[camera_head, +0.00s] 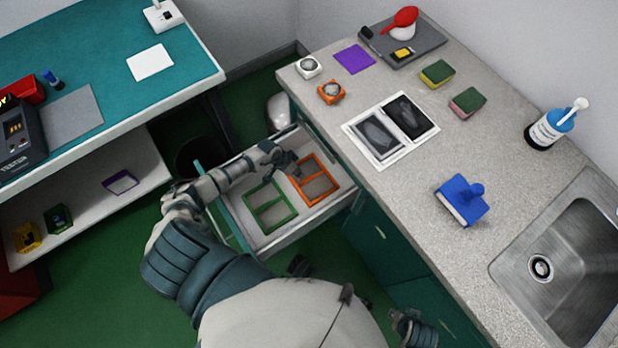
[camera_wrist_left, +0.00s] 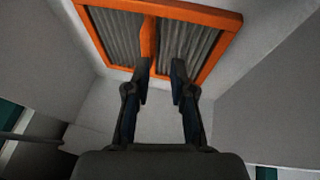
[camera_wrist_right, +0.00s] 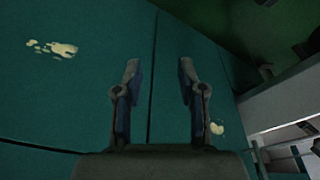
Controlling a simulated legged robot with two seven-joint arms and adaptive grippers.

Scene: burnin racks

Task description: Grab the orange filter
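The orange filter (camera_head: 316,190) is a rectangular frame with grey pleats and a middle bar. It lies in the open drawer (camera_head: 294,238), to the right of a green filter (camera_head: 270,221). My left gripper (camera_head: 293,168) is inside the drawer at the orange filter's left edge. In the left wrist view the orange filter (camera_wrist_left: 148,38) is just beyond the fingertips, and my left gripper (camera_wrist_left: 161,70) is open with its fingers near the middle bar. Contact is unclear. My right gripper (camera_wrist_right: 160,72) is open and empty, facing teal cabinet fronts.
A teal bench (camera_head: 110,60) stands at the left. The drawer walls surround my left gripper.

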